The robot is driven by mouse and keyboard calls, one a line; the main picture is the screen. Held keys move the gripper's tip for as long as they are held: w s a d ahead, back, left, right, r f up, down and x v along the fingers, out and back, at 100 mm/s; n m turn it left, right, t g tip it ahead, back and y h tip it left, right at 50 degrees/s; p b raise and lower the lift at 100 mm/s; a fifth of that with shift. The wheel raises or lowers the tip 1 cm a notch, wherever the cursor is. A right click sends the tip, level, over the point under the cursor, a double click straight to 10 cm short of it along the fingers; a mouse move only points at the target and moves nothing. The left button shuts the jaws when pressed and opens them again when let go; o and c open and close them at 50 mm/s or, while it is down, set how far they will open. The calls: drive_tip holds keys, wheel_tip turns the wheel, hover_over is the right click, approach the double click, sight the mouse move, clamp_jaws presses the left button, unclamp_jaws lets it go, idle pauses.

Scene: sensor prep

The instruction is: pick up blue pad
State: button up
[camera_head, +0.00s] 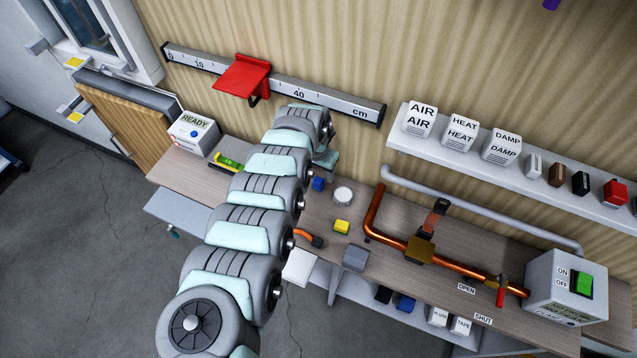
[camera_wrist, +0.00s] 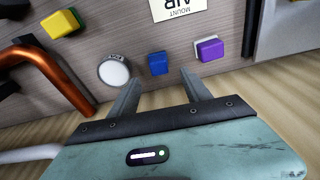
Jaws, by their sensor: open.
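The blue pad (camera_head: 318,184) is a small blue block on the wooden bench, just right of my arm in the head view. In the wrist view the blue pad (camera_wrist: 158,63) lies beyond the fingertips, roughly in line with the gap between them and apart from both. My gripper (camera_wrist: 160,92) is open, with two grey fingers spread and nothing between them. In the head view my arm mostly hides the gripper, near the wall side of the bench.
In the wrist view, a white round disc (camera_wrist: 114,71) sits left of the blue pad and a purple pad (camera_wrist: 210,48) right of it. A yellow pad (camera_head: 342,227) lies nearer the bench's front edge. A copper pipe (camera_head: 372,213) rises to the right. A red-flagged ruler (camera_head: 325,98) is on the wall.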

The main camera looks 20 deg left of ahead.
sight(318, 180)
drive_tip(key=f, duration=0.4)
drive_tip(key=shift+s+d, duration=0.1)
drive_tip(key=shift+s, duration=0.15)
drive_tip(key=shift+w+f+b, duration=0.1)
drive_tip(key=shift+f+b, duration=0.3)
drive_tip(key=shift+f, duration=0.15)
drive_tip(key=shift+c, duration=0.5)
clamp_jaws()
